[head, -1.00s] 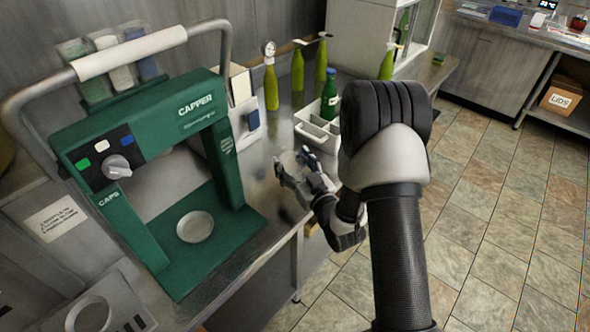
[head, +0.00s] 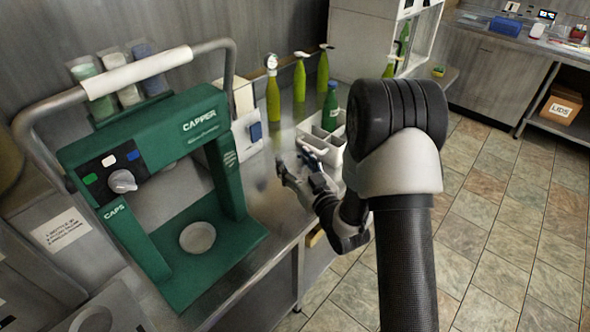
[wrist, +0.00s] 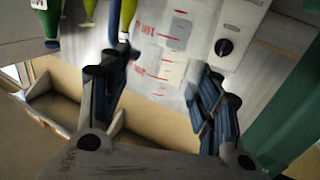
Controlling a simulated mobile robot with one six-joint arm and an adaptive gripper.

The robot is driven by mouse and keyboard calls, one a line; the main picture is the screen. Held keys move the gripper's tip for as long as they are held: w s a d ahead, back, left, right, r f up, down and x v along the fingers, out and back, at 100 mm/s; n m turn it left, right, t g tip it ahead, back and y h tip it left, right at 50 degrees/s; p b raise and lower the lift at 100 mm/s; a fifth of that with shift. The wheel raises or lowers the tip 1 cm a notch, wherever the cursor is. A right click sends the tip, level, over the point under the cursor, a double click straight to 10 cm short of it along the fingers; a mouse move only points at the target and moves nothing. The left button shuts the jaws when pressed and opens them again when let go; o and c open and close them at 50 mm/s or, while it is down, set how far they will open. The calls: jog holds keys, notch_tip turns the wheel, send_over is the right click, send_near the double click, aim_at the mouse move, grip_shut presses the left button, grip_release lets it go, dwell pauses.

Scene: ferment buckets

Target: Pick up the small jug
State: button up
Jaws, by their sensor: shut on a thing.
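The small jug (wrist: 163,72) is clear, with red graduation marks, and sits between my fingers in the wrist view. My gripper (wrist: 160,95) is shut on it, one dark finger on each side. The jug's outline is blurred and its full shape is hard to make out. In the head view my gripper (head: 300,166) is over the steel counter, right of the green capper and in front of the white divided crate. The jug is too faint there to place surely. I cannot tell how high it is above the counter.
The green capper (head: 160,150) stands close on the left. The white crate (head: 312,138) holds a dark green bottle (head: 331,108). Several light green bottles (head: 273,97) stand behind. The counter's front edge and the open tiled floor (head: 490,215) are on the right.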

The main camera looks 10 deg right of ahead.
notch_tip(320, 180, up, 16)
jog(key=p, duration=0.3)
jog(key=shift+f+p, duration=0.15)
jog(key=shift+p, duration=0.15)
